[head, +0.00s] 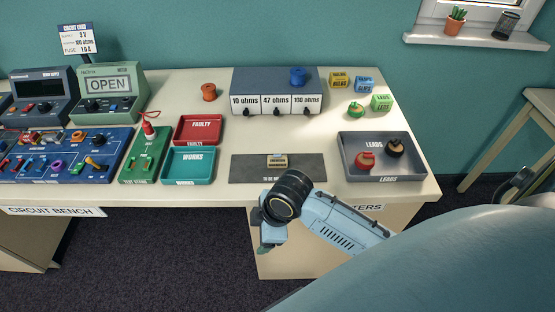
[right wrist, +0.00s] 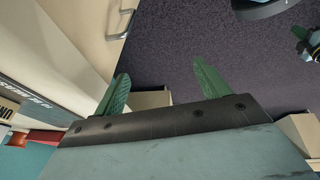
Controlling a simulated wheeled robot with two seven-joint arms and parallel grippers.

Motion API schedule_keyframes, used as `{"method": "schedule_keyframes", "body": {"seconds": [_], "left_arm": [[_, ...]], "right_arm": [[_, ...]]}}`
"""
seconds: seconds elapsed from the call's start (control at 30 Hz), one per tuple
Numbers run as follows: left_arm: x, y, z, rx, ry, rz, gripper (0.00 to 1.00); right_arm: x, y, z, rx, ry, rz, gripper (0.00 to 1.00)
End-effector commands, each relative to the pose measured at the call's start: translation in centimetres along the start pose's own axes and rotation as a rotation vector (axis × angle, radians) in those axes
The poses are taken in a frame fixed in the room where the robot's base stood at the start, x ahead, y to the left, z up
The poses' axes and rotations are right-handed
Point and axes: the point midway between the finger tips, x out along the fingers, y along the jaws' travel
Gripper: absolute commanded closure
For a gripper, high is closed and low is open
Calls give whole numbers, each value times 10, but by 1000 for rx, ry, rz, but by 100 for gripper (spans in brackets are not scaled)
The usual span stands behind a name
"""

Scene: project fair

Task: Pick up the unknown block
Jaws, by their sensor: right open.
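The unknown block (head: 277,161) is small, pale and tan with a dark label. It lies on the dark grey mat (head: 236,172) near the front of the bench. My right gripper (head: 266,243) is just off the bench's front edge, below and in front of the mat, apart from the block.
Left of the mat are the teal WORKS tray (head: 189,181) and red FAULTY tray (head: 181,140). The grey LEADS tray (head: 345,174) is to the right. A labelled resistor box (head: 240,84) stands behind. The mat around the block is clear.

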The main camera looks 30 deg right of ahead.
Motion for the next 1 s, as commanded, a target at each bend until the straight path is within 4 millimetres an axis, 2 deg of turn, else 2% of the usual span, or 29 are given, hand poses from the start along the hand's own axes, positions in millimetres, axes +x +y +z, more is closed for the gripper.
{"method": "schedule_keyframes", "body": {"seconds": [0.1, 0.27, 0.43, 0.57, 0.7, 0.8, 0.9, 1.0], "left_arm": [[-2, 0, -1, 0, 1, 0, 100], [-2, 0, 0, 0, -1, 1, 100], [-2, 1, 2, 0, -3, 1, 100], [-2, 1, 3, 0, -5, 1, 100], [-3, 1, 5, 0, -8, 1, 100], [-3, 1, 5, -1, -9, 1, 100], [-3, 1, 5, -1, -9, 1, 100], [-3, 1, 5, -1, -9, 1, 100]], "right_arm": [[-37, 5, -21, -188, 10, -8, 25], [-50, 22, -32, -432, -10, -43, 25], [-63, 53, -37, -692, -45, -81, 25], [-82, 89, -36, -933, -92, -128, 25], [-117, 135, -27, -1192, -144, -203, 25], [-143, 161, -20, -1325, -162, -255, 25], [-163, 179, -13, -1412, -166, -291, 25], [-175, 188, -9, -1463, -164, -314, 25]]}}
